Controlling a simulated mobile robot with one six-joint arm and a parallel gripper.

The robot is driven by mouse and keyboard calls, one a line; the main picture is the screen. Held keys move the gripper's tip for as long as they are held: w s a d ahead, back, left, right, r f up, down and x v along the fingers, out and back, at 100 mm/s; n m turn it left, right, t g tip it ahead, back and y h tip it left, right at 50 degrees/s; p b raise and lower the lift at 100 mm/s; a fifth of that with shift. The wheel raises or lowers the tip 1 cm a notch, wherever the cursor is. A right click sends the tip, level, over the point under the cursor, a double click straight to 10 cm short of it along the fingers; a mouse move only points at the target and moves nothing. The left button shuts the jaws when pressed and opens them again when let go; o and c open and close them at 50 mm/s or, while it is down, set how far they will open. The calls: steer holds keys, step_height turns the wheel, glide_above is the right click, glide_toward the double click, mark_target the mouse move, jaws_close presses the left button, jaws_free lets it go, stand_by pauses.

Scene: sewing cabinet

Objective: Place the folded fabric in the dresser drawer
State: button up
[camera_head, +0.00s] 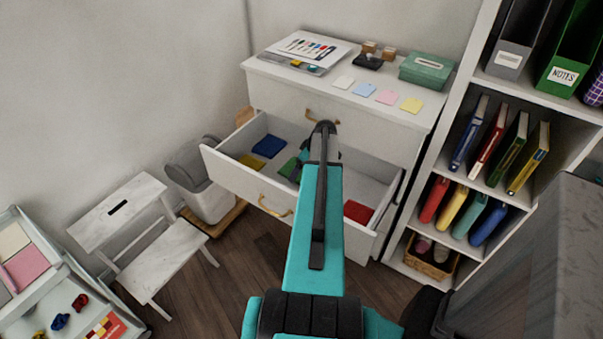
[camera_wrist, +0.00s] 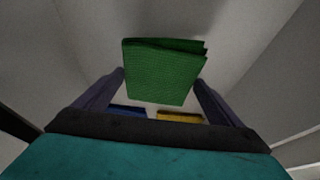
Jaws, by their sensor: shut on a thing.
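The white dresser (camera_head: 300,97) stands against the wall with its middle drawer (camera_head: 243,180) pulled open. A green folded fabric (camera_wrist: 163,72) is between the two fingers of my gripper (camera_wrist: 160,88) in the wrist view. In the head view the green fabric (camera_head: 287,168) shows beside my arm, within the drawer's outline; my arm hides most of the gripper. I cannot tell if the fabric touches the drawer floor. A blue folded fabric (camera_head: 269,146) and a yellow one (camera_head: 251,162) lie at the drawer's left. A red one (camera_head: 358,211) lies at its right front.
On the dresser top are a green box (camera_head: 427,69), papers (camera_head: 307,46) and several coloured notes (camera_head: 387,97). A bookshelf (camera_head: 484,180) stands close on the right. A white step stool (camera_head: 165,258) and a cart (camera_head: 40,300) are at the left.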

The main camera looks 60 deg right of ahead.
steer(key=shift+f+p, duration=0.35)
steer(key=shift+f, duration=1.2)
steer(key=shift+f, duration=0.1)
steer(key=o, duration=0.8)
steer(key=shift+r, duration=0.25)
steer(key=shift+b+v, duration=0.65)
steer(key=shift+v, duration=3.05)
steer(key=shift+f, duration=0.1)
